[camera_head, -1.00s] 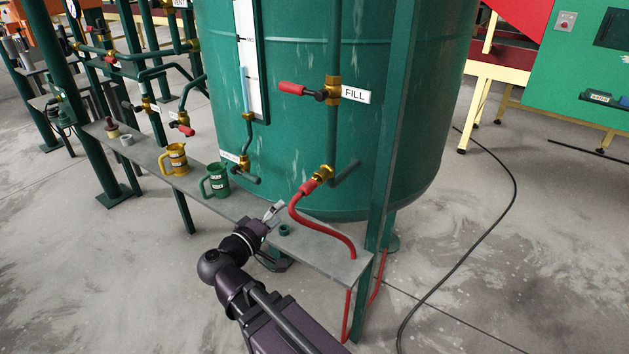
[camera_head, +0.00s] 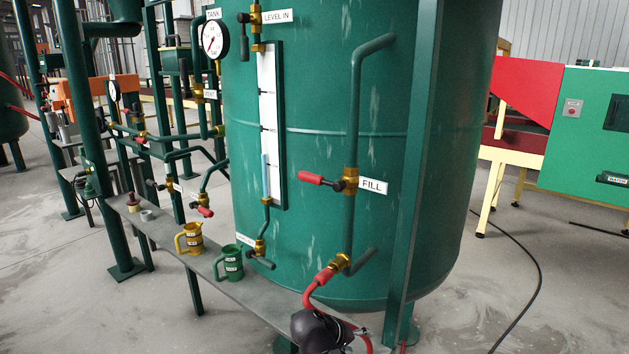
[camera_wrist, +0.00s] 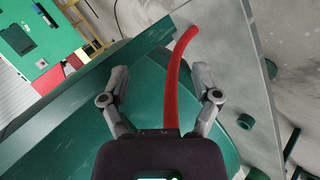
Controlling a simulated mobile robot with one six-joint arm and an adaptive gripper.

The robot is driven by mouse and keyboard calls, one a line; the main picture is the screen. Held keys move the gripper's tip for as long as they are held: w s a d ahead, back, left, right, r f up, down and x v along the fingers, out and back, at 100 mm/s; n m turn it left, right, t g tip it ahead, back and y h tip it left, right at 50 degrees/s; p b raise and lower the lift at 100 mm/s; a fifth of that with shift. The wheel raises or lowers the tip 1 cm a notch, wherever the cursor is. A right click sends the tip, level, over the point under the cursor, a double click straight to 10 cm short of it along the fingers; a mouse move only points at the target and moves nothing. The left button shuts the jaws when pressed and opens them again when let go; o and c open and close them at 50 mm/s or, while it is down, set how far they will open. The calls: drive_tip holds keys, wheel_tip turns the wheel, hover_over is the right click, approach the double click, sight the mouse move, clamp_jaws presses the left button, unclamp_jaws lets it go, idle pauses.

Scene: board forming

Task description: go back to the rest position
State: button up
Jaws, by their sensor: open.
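My gripper (camera_wrist: 160,78) is open in the wrist view, with its two grey fingers spread apart. A red hose (camera_wrist: 178,75) shows between the fingers, beyond them; nothing is held. In the head view my dark wrist is at the bottom edge, and a small part of my gripper (camera_head: 362,333) shows beside the red hose (camera_head: 311,294). The wrist hides part of the bench and hose there. I cannot tell how far the fingers are from the hose.
A grey bench (camera_head: 168,243) runs before the green tank (camera_head: 330,240). It carries a yellow jug (camera_head: 191,240) and a green jug (camera_head: 231,264). A small green ring (camera_wrist: 245,121) shows in the wrist view. A red-handled FILL valve (camera_head: 320,179) is on the tank.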

drive_tip(key=s+d+f+m+g+y, duration=0.35)
drive_tip(key=d+f+g+y, duration=0.2)
drive_tip(key=y, duration=0.25)
wheel_tip(320, 180, up, 17)
drive_tip(key=p, duration=1.7)
drive_tip(key=shift+s+d+f+t, duration=0.2)
drive_tip(key=shift+s+d+t, duration=0.1)
drive_tip(key=shift+d+t, duration=0.15)
